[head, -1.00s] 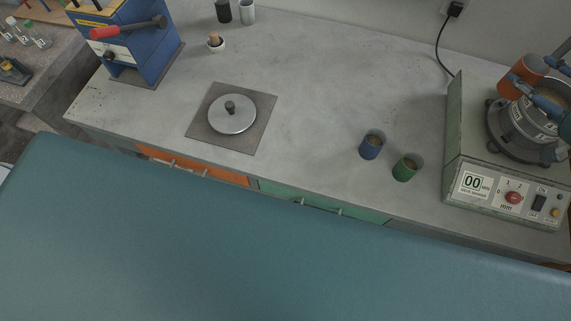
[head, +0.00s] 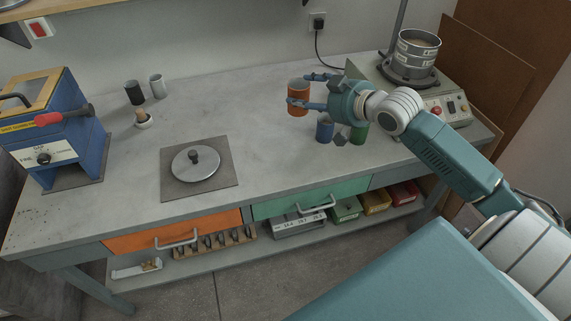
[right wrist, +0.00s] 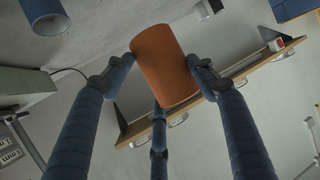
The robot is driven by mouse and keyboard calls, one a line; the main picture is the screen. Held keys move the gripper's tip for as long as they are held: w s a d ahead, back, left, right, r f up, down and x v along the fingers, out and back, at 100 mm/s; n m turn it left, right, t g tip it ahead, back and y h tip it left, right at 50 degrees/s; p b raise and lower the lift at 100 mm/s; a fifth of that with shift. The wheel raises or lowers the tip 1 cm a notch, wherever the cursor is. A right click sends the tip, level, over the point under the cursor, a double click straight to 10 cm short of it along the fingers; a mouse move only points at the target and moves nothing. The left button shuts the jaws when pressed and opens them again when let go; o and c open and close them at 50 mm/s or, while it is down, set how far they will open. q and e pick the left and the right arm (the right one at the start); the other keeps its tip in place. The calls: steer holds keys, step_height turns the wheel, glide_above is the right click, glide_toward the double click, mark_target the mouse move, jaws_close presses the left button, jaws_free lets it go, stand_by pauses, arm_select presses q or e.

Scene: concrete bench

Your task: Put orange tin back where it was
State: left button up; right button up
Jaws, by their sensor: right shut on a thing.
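The orange tin (head: 298,98) is held by my right gripper (head: 300,92) above the back part of the concrete bench, left of the sieve machine. In the right wrist view the orange tin (right wrist: 163,66) sits between the blue fingers of my right gripper (right wrist: 160,75), which are shut on it. A blue tin (head: 324,131) and a green tin (head: 359,132) stand on the bench below and right of it, partly behind the gripper. The blue tin's location also shows in the right wrist view (right wrist: 45,14). My left gripper is not in view.
The sieve machine (head: 433,108) stands at the right with stacked sieves (head: 415,58) on top. A round lidded plate (head: 195,162) lies on a square mat (head: 221,183). The bench middle is clear.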

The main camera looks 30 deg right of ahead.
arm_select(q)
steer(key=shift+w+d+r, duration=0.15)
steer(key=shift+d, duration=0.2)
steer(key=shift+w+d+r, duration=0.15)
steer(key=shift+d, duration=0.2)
arm_select(e)
steer(key=shift+w+d+f, duration=0.1)
steer(key=shift+d+f, duration=0.05)
steer(key=shift+f, duration=9.3)
steer(key=shift+f, duration=0.1)
steer(key=shift+f, duration=0.15)
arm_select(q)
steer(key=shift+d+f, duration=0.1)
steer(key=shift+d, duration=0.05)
arm_select(e)
steer(key=o, duration=1.4)
